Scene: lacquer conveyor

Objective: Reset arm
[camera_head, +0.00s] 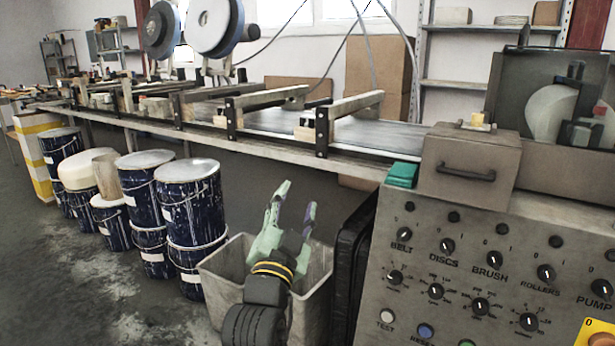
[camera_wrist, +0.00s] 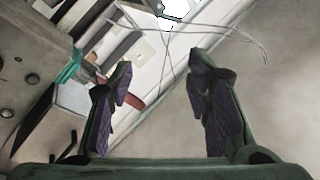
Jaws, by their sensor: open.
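My gripper (camera_head: 298,205) is raised in front of the conveyor, with its fingers pointing up. In the head view it overlaps a grey bin (camera_head: 318,270) behind it. My gripper also shows in the wrist view (camera_wrist: 165,90), where the two dark, purple-padded fingers stand wide apart with nothing between them. The fingers are clear of the conveyor (camera_head: 365,134) and of the control panel.
The control panel (camera_head: 470,265) with several knobs stands close on the right. A teal block (camera_head: 402,174) lies at its upper left edge. Several blue drums (camera_head: 190,205) line the left below the conveyor. Open floor (camera_head: 80,270) lies at the front left.

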